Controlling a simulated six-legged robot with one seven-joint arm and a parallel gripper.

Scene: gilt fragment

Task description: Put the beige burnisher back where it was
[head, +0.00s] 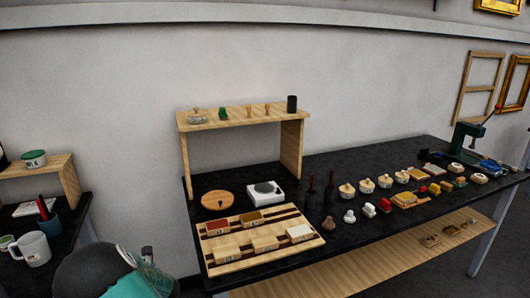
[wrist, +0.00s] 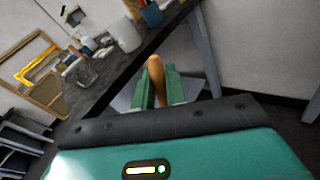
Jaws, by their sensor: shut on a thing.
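In the wrist view my gripper (wrist: 158,92) has its two green fingers closed on a tan, rounded wooden piece, which I take to be the beige burnisher (wrist: 156,68). It stands up between the fingers, and its lower end is hidden by the gripper. In the head view the burnisher cannot be made out. Dark and teal parts of my arm fill the bottom left there. A wooden shelf (head: 240,119) on the black bench holds a lidded pot (head: 197,117), a green item (head: 223,113), small wooden pieces (head: 249,112) and a black cylinder (head: 292,104).
On the black bench (head: 350,215) are a striped board with small boxes (head: 264,243), a white scale (head: 264,192), a round wooden disc (head: 217,200) and several pots and stamps. A white mug (head: 34,249) stands on the left table. A table edge and leg (wrist: 205,50) are near my gripper.

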